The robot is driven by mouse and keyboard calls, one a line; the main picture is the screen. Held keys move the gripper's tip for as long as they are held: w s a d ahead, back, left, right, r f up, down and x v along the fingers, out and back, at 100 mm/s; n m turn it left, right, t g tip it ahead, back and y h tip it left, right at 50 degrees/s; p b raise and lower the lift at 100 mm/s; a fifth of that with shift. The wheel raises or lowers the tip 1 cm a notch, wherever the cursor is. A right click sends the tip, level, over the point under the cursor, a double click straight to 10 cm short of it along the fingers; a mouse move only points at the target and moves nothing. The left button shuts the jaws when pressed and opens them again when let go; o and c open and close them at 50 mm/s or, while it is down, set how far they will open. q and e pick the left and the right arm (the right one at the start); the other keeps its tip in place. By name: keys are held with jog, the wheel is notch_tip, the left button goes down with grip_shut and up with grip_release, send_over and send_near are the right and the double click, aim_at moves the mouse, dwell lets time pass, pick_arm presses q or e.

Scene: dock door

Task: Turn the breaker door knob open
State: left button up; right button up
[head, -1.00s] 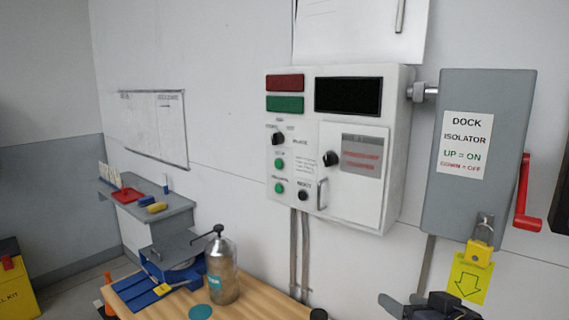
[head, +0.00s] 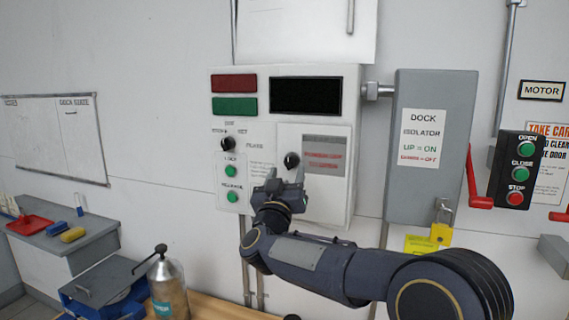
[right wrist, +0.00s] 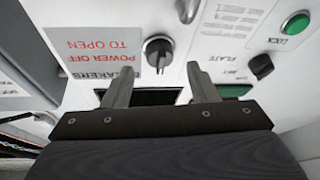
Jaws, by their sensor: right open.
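The breaker door (head: 326,185) is a white panel on the control box, with a grey and red label (head: 324,155). Its black knob (head: 291,160) is at the door's upper left. My right gripper (head: 286,178) is open just below and in front of the knob in the head view. In the right wrist view the knob (right wrist: 158,52) shows upside down, beyond and between the two open fingertips (right wrist: 160,75). No contact with the knob is visible. The gripper hides the door's lower left part in the head view. My left gripper is not in view.
The control box (head: 215,128) also carries green buttons (head: 232,171) and a small selector knob (head: 228,143). The grey dock isolator (head: 432,205) with a red lever (head: 473,180) and yellow padlock (head: 440,233) stands to the right. A metal bottle (head: 168,285) is on the wooden table below.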

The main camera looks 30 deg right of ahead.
aim_at(289, 165)
jog(key=shift+p+x, duration=0.35)
jog(key=shift+x, duration=1.3)
jog(key=shift+a, duration=0.1)
jog(key=shift+c, duration=0.4)
jog(key=c, duration=0.9)
